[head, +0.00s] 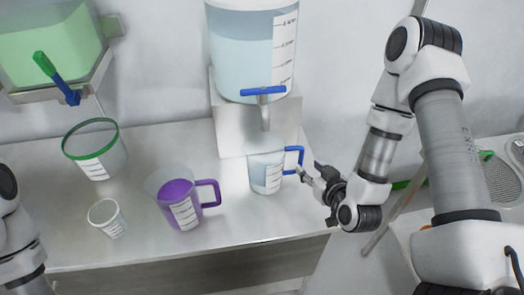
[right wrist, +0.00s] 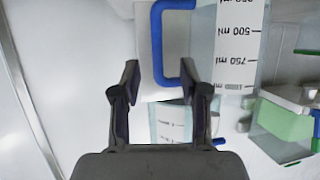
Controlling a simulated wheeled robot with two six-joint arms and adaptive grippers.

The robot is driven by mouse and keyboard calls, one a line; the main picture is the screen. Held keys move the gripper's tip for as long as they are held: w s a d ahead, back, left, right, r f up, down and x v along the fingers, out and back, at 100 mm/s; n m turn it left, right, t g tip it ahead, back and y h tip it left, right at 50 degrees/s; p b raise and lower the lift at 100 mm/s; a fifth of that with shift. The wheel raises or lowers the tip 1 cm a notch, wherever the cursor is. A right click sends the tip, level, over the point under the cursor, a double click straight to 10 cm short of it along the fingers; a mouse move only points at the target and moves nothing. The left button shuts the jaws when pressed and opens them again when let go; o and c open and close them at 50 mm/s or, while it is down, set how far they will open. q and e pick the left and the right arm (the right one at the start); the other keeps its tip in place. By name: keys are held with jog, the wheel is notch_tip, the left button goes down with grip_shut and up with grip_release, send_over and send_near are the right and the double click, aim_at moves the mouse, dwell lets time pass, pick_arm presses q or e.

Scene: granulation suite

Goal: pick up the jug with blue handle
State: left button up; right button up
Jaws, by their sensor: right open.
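The clear jug with the blue handle (head: 265,172) stands on the bench below the tap of the large clear tank. Its blue handle (head: 293,160) points right, toward my right gripper (head: 309,173). My right gripper is open and empty, with its fingertips close to the handle. In the right wrist view the jug (right wrist: 240,50) is at the upper right, and part of its handle (right wrist: 158,45) appears between and beyond the open fingers (right wrist: 166,80). I cannot tell whether they touch. My left gripper is out of view; only part of my left arm shows.
A purple-handled jug (head: 181,205), a small white cup (head: 107,218) and a green-rimmed container (head: 97,155) stand to the left on the bench (head: 225,218). The clear tank (head: 240,50) with its blue tap (head: 263,91) rises just behind the jug. A green tank (head: 45,45) is at upper left.

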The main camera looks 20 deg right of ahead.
aim_at(302, 158)
jog(key=shift+w+f+b, duration=0.15)
jog(key=shift+w+b, duration=0.15)
jog(key=shift+w, duration=0.15)
jog(key=x, duration=0.6)
jog(key=shift+w+d, duration=0.15)
jog(key=shift+d, duration=0.15)
jog(key=shift+a+r, duration=0.1)
jog(key=shift+r, duration=0.15)
jog(key=shift+s, duration=0.2)
jog(key=c, duration=0.4)
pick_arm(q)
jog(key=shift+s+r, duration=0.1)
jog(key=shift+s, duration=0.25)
pick_arm(e)
grip_shut()
